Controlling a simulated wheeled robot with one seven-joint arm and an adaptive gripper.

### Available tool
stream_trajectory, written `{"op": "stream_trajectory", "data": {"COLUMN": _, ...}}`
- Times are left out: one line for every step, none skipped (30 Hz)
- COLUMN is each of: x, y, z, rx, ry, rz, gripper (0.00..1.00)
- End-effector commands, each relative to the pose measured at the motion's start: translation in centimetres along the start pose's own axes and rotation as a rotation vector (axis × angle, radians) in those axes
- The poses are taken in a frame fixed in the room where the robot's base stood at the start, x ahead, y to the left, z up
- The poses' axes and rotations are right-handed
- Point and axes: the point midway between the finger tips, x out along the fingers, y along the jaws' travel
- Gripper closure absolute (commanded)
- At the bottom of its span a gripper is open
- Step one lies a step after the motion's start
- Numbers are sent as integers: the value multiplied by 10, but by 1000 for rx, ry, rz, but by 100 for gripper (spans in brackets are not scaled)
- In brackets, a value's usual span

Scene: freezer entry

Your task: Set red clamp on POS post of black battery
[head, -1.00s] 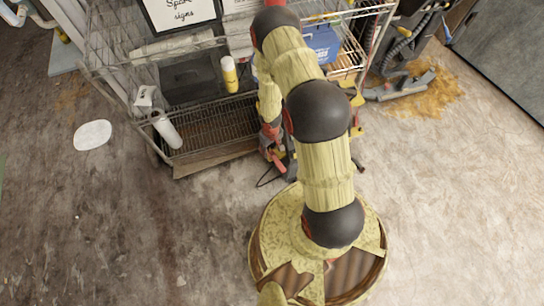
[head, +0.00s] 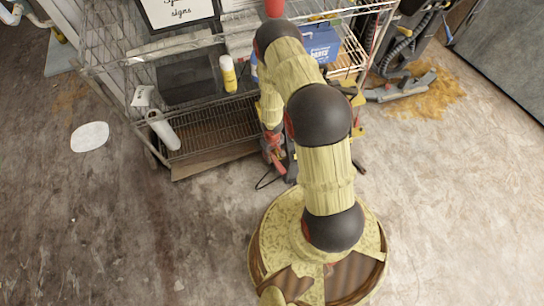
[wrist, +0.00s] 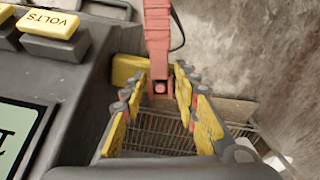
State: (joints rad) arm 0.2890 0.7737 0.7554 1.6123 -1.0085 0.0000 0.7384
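The red clamp (wrist: 157,35) shows in the wrist view, with a black cable beside it. Its near end lies between my gripper's (wrist: 160,82) two yellow-padded fingers. The fingers stand apart, one on each side; contact is not clear. In the head view my gripper (head: 273,152) is small, low in front of the cart and partly behind my arm. A black box (head: 190,84) sits on the cart's shelf; I cannot tell whether it is the black battery. No POS post can be made out.
A grey device (wrist: 75,90) with yellow buttons, one marked VOLTS, stands close at left in the wrist view.

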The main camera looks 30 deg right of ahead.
Motion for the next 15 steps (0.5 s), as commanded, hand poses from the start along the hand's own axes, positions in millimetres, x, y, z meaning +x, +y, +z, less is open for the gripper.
{"op": "stream_trajectory", "data": {"x": 0, "y": 0, "z": 0, "rx": 0, "ry": 0, "rz": 0, "gripper": 74}}
{"op": "stream_trajectory", "data": {"x": 0, "y": 0, "z": 0, "rx": 0, "ry": 0, "rz": 0, "gripper": 76}}
{"op": "stream_trajectory", "data": {"x": 0, "y": 0, "z": 0, "rx": 0, "ry": 0, "rz": 0, "gripper": 78}}
{"op": "stream_trajectory", "data": {"x": 0, "y": 0, "z": 0, "rx": 0, "ry": 0, "rz": 0, "gripper": 80}}
{"op": "stream_trajectory", "data": {"x": 0, "y": 0, "z": 0, "rx": 0, "ry": 0, "rz": 0, "gripper": 82}}
{"op": "stream_trajectory", "data": {"x": 0, "y": 0, "z": 0, "rx": 0, "ry": 0, "rz": 0, "gripper": 84}}
{"op": "stream_trajectory", "data": {"x": 0, "y": 0, "z": 0, "rx": 0, "ry": 0, "rz": 0, "gripper": 86}}
{"op": "stream_trajectory", "data": {"x": 0, "y": 0, "z": 0, "rx": 0, "ry": 0, "rz": 0, "gripper": 88}}
{"op": "stream_trajectory", "data": {"x": 0, "y": 0, "z": 0, "rx": 0, "ry": 0, "rz": 0, "gripper": 90}}
{"op": "stream_trajectory", "data": {"x": 0, "y": 0, "z": 0, "rx": 0, "ry": 0, "rz": 0, "gripper": 92}}
{"op": "stream_trajectory", "data": {"x": 0, "y": 0, "z": 0, "rx": 0, "ry": 0, "rz": 0, "gripper": 93}}
{"op": "stream_trajectory", "data": {"x": 0, "y": 0, "z": 0, "rx": 0, "ry": 0, "rz": 0, "gripper": 95}}
{"op": "stream_trajectory", "data": {"x": 0, "y": 0, "z": 0, "rx": 0, "ry": 0, "rz": 0, "gripper": 97}}
{"op": "stream_trajectory", "data": {"x": 0, "y": 0, "z": 0, "rx": 0, "ry": 0, "rz": 0, "gripper": 99}}
{"op": "stream_trajectory", "data": {"x": 0, "y": 0, "z": 0, "rx": 0, "ry": 0, "rz": 0, "gripper": 100}}
